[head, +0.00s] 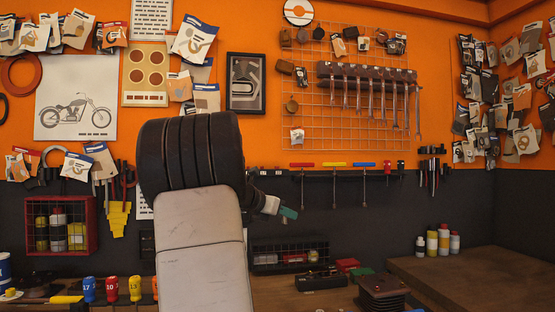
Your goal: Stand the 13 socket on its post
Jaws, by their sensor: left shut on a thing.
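My left arm rises through the middle of the head view, and its wrist bends to the right. My left gripper (272,206) shows small beyond the dark wrist, in front of the dark lower wall. It is shut on a small green piece (288,212) that sticks out at its right end, tilted. I cannot read a number on it or tell whether it is the 13 socket. Several coloured, numbered pieces, among them a blue one marked 17 (89,289), stand upright at the lower left. No empty post can be made out. My right gripper is not in view.
A wooden bench runs along the bottom, with a dark finned part (382,291) and a dark box (321,280) on it. A wire basket (289,256) stands behind. Bottles (443,240) stand at the right, where the brown bench top (475,275) is mostly clear.

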